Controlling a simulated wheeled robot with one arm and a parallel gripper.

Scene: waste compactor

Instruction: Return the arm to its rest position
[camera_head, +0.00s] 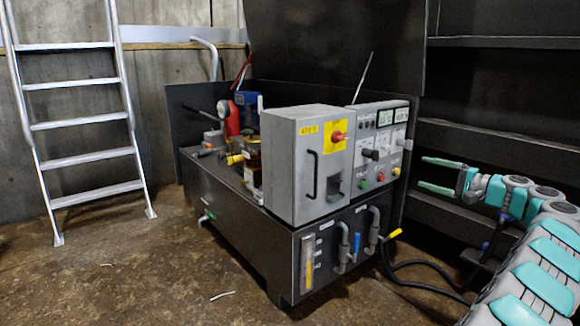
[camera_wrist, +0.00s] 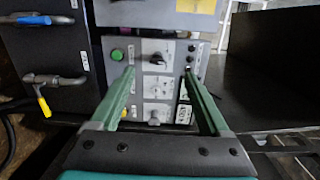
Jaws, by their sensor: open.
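My gripper (camera_head: 422,174) is at the right in the head view, on my teal and grey arm. Its two green fingers are spread apart with nothing between them, and they point left toward the compactor's control panel (camera_head: 382,140). A gap shows between the fingertips and the panel in the head view. In the wrist view my gripper (camera_wrist: 159,74) is open, with the panel (camera_wrist: 150,53) beyond and between the fingers. The panel carries a green button (camera_wrist: 117,54), a black knob and several dials and labels.
The dark machine base (camera_head: 235,215) bears a grey cabinet (camera_head: 285,165) with a red knob. Pipes with blue and yellow handles (camera_head: 392,234) stick out in front. A black hose (camera_head: 425,265) runs to the right. Dark shelves (camera_head: 465,145) stand behind my gripper. A ladder (camera_head: 88,125) leans at left.

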